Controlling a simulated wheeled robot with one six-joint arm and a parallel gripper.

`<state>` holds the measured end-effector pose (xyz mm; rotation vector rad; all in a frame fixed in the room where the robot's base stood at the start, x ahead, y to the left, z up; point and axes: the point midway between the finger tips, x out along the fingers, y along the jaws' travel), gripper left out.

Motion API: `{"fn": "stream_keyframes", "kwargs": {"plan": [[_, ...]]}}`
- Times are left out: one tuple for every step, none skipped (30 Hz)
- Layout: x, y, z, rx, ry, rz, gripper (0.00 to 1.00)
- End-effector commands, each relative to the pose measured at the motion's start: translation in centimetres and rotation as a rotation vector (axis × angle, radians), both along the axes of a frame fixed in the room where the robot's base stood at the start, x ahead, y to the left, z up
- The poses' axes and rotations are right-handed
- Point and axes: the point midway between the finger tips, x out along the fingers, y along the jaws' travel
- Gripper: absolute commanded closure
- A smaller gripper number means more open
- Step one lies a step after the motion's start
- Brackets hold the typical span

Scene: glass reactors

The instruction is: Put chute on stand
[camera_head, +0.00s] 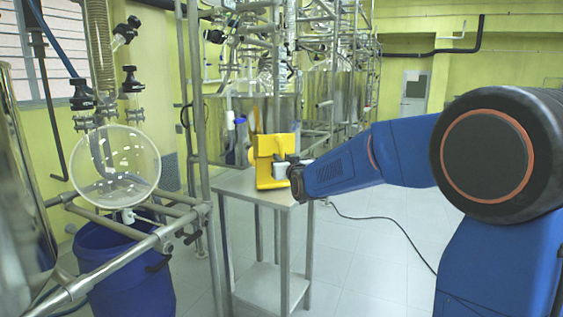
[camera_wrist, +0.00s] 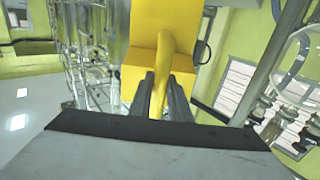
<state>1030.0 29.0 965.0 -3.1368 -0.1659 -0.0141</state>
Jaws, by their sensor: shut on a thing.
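The yellow chute (camera_head: 264,165) is upright at the top of a small metal stand (camera_head: 232,183) with a lower shelf. Its bottom lies at or just above the stand top; I cannot tell whether it touches. My gripper (camera_head: 283,169) reaches in from the right and is shut on the chute's handle. In the wrist view the chute (camera_wrist: 140,82) fills the upper middle, and its curved yellow handle lies between the two dark fingers of the gripper (camera_wrist: 160,95). The chute's far side is hidden.
A round glass flask (camera_head: 125,165) on a metal frame (camera_head: 120,268) stands at left above a blue barrel (camera_head: 125,285). Steel racks with glass reactors (camera_head: 335,95) stand behind the stand. A black cable (camera_head: 385,219) crosses the open floor at right.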

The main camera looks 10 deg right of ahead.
Motion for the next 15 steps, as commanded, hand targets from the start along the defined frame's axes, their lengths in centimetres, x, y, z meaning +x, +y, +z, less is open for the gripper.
{"fn": "stream_keyframes", "kwargs": {"plan": [[-0.02,0.00,-0.45,0.000,-0.001,0.000,1.00],[-0.02,0.00,-0.62,0.000,-0.001,0.000,1.00],[-0.02,0.00,-0.71,0.000,-0.001,0.000,1.00],[-0.02,0.00,-0.70,0.000,-0.002,0.000,1.00],[-0.02,0.00,-0.67,0.000,-0.002,0.000,1.00],[-0.02,0.00,-0.65,0.000,-0.002,0.000,1.00],[-0.02,0.00,-0.65,0.000,-0.002,0.000,1.00],[-0.02,0.00,-0.65,0.000,-0.002,0.000,1.00],[-0.02,0.00,-0.65,0.000,-0.002,0.000,1.00],[-0.01,0.00,-0.69,0.000,-0.002,0.000,1.00],[-0.01,0.00,-0.75,0.000,-0.002,0.000,1.00],[-0.01,0.00,-0.86,0.000,-0.001,0.000,1.00],[-0.01,0.00,-0.93,0.000,-0.001,0.000,1.00],[-0.01,0.00,-0.99,0.000,0.000,0.000,0.76],[-0.01,-0.01,-0.98,0.000,0.000,0.000,0.67]]}}
